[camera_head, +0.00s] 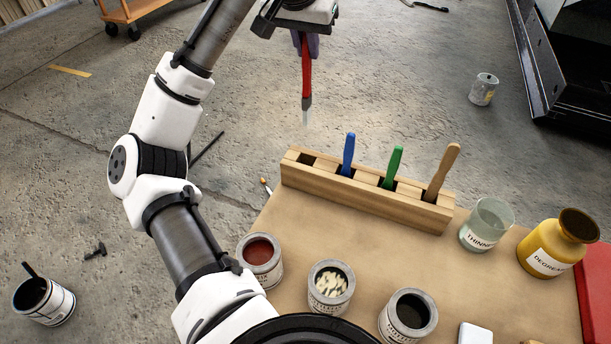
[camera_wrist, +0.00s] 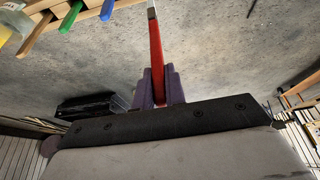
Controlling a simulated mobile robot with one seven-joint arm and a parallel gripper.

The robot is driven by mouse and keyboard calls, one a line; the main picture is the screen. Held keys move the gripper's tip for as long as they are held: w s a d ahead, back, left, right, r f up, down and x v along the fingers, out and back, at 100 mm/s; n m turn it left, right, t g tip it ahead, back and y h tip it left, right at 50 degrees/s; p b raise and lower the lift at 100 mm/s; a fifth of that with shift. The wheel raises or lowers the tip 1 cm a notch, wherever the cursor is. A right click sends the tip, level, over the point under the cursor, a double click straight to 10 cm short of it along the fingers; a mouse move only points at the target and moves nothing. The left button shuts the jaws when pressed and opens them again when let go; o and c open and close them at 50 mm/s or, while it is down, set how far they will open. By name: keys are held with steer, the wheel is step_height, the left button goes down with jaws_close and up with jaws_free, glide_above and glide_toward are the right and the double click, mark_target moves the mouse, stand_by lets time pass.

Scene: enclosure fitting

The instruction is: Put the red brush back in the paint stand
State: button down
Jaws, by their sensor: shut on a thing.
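The red brush (camera_head: 306,77) hangs in my gripper (camera_head: 305,45), bristle end down, above and behind the paint stand. Its red handle also shows between the purple fingers in the wrist view (camera_wrist: 156,60). The gripper is shut on the handle. The wooden paint stand (camera_head: 350,198) sits along the far edge of the table. It holds a blue brush (camera_head: 348,155), a green brush (camera_head: 392,167) and a brown wooden-handled brush (camera_head: 442,172). The slot at its left end is empty. The red brush is apart from the stand.
Open paint cans, including a dark red one (camera_head: 260,256), stand along the near side of the table (camera_head: 285,290). A thinner glass (camera_head: 486,225) and a yellow degreaser jar (camera_head: 558,243) stand right of the stand. Space above the stand's left end is clear.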

mark_target(305, 124)
steer(key=f, duration=2)
steer(key=shift+w+f, duration=0.15)
steer(key=shift+w, duration=0.05)
steer(key=shift+f, duration=0.1)
steer(key=c, duration=1.5)
jaws_free()
steer(key=shift+o, duration=0.2)
steer(key=v, duration=1.2)
steer(key=shift+a, duration=0.1)
